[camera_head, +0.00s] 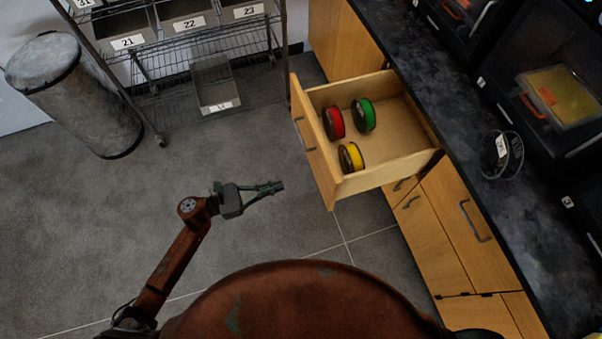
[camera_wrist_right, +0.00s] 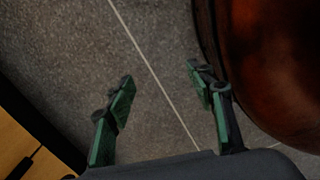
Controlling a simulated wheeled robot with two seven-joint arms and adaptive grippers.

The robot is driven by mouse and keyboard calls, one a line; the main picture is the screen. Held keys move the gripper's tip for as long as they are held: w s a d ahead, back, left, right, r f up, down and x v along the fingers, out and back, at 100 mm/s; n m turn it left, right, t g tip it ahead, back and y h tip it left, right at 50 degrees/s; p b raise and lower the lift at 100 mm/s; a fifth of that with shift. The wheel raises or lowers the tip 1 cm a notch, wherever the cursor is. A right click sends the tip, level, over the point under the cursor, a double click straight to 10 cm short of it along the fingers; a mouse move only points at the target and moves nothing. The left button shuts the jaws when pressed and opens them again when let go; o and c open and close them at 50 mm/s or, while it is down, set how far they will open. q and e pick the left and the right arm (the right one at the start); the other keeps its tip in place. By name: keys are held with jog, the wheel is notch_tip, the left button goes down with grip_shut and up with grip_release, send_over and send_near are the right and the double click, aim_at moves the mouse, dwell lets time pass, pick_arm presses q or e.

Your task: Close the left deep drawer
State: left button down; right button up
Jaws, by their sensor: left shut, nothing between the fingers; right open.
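The deep drawer (camera_head: 386,181) stands pulled out from the wooden cabinet in the head view. Its front panel (camera_head: 316,150) faces left and carries a grey handle (camera_head: 303,134). Inside lie a red spool (camera_head: 334,123), a green spool (camera_head: 364,114) and a yellow spool (camera_head: 351,157). My left gripper (camera_head: 279,187) is shut and empty, left of the drawer front and apart from it in the picture. My right gripper (camera_wrist_right: 158,92) shows in the right wrist view, open and empty above the floor. It is not visible in the head view.
The dark countertop (camera_head: 477,150) runs along the right above closed cabinets (camera_head: 432,238), with a round wire holder (camera_head: 501,155) and printers on it. A wire rack with numbered bins (camera_head: 187,25) and a grey barrel (camera_head: 82,95) stand at the back left. Floor left of the drawer is clear.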

aim_at(326, 171)
pick_arm(q)
jog(key=b+x, duration=0.1)
jog(key=x, duration=1.2)
jog(key=shift+d, duration=0.25)
jog(key=shift+w, duration=0.1)
pick_arm(e)
jog(key=w+r, duration=0.2)
jog(key=w, duration=0.1)
jog(key=shift+a+r, duration=0.1)
pick_arm(q)
jog(key=shift+d, duration=0.15)
